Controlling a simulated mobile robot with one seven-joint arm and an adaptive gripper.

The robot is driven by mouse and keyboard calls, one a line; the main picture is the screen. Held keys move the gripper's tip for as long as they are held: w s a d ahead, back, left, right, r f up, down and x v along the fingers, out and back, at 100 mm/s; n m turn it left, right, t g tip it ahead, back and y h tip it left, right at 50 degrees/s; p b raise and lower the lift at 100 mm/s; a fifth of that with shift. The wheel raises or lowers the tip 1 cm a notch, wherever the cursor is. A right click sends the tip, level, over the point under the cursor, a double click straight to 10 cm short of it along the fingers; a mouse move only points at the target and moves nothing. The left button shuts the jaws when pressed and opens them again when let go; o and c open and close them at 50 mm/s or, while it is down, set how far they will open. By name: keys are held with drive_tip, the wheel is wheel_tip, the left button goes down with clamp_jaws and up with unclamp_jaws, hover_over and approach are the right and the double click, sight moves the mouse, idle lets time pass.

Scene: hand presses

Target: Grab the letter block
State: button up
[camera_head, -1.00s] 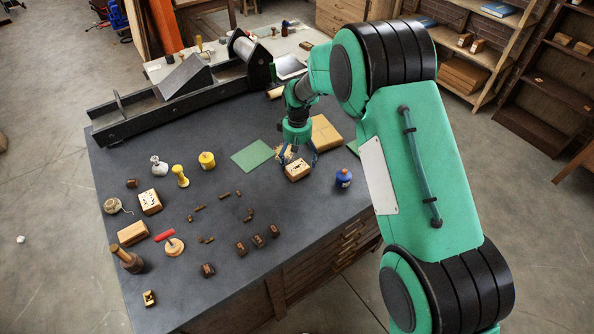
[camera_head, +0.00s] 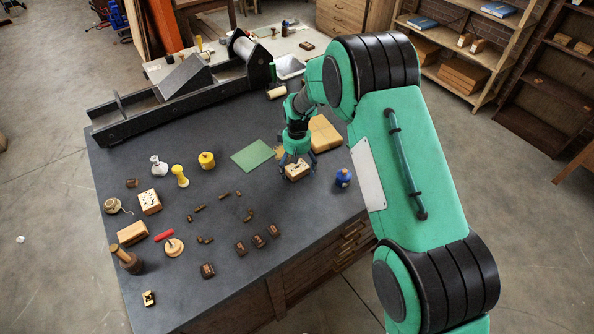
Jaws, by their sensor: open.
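A light wooden block with a dark marked face (camera_head: 296,173) lies on the grey table, right of centre. My gripper (camera_head: 297,168) is directly over it, pointing down, with its fingers apart on either side of the block's upper part. I cannot tell whether the fingers touch it. Which of these is the letter block is not clear from the picture.
A blue jar (camera_head: 343,178) stands close to the right of my gripper. A yellowish stack (camera_head: 324,135) lies behind it, and a green sheet (camera_head: 252,155) lies to its left. A long dark press (camera_head: 170,100) fills the table's back. A yellow jar (camera_head: 206,160) stands left of centre.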

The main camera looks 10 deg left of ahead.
sight(297, 167)
drive_tip(key=c, duration=1.5)
drive_tip(key=shift+r, duration=0.2)
drive_tip(key=shift+c, duration=0.2)
drive_tip(key=shift+r, duration=0.55)
wheel_tip(297, 167, up, 2)
drive_tip(key=shift+r, duration=0.15)
drive_tip(key=s+d, duration=0.2)
drive_tip(key=s, duration=0.2)
drive_tip(key=s+d+r, duration=0.1)
drive_tip(key=s+d, duration=0.1)
drive_tip(key=s, duration=0.3)
drive_tip(key=s+d, duration=0.3)
drive_tip(key=s, duration=0.2)
drive_tip(key=shift+s+r, duration=0.15)
drive_tip(key=shift+s, duration=0.05)
